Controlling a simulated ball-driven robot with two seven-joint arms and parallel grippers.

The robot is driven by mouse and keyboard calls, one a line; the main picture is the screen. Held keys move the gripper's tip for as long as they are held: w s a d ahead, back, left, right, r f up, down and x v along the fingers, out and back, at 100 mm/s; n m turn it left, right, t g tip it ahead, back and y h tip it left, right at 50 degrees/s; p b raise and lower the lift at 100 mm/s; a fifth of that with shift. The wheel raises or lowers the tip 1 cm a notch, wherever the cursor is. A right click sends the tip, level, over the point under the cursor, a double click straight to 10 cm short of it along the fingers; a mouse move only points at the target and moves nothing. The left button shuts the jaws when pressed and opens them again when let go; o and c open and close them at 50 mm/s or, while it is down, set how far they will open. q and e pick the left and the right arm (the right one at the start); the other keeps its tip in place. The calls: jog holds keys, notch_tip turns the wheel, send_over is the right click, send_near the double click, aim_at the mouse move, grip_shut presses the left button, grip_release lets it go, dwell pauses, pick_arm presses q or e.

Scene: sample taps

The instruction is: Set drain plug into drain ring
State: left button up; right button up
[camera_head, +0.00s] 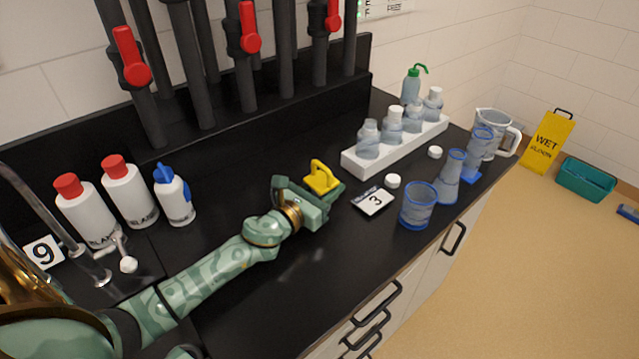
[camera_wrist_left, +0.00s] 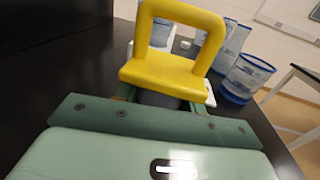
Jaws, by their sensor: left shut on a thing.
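The drain plug is a yellow block with a square loop handle (camera_head: 321,178), in the middle of the counter in the head view. My left gripper (camera_head: 328,193) is shut on it, just over or at the black counter top; I cannot tell whether the plug touches the counter. In the left wrist view the plug's yellow handle (camera_wrist_left: 170,73) stands up above the jaws, with a grey lower part partly hidden between the fingers (camera_wrist_left: 160,100). I cannot make out a drain ring in either view. My right gripper is not in view.
A number 3 card (camera_head: 373,201) and a white cap (camera_head: 392,181) lie right of the plug. A white rack (camera_head: 391,151) holds several bottles behind them. Blue-rimmed glassware (camera_head: 417,206) stands near the front edge. White bottles (camera_head: 129,192) and a tap stand at left.

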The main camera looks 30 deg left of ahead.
pick_arm(q)
jog(key=shift+a+f, duration=0.1)
jog(key=shift+a, duration=0.05)
jog(key=shift+s+d, duration=0.15)
jog(key=shift+d, duration=0.2)
jog(key=o, duration=1.1)
jog(key=shift+a+f, duration=0.1)
jog(key=shift+a, duration=0.15)
jog(key=shift+o, duration=0.2)
jog(key=shift+d, duration=0.1)
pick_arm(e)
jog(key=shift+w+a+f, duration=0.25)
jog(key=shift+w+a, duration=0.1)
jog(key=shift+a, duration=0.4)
pick_arm(q)
jog(key=shift+r, duration=0.2)
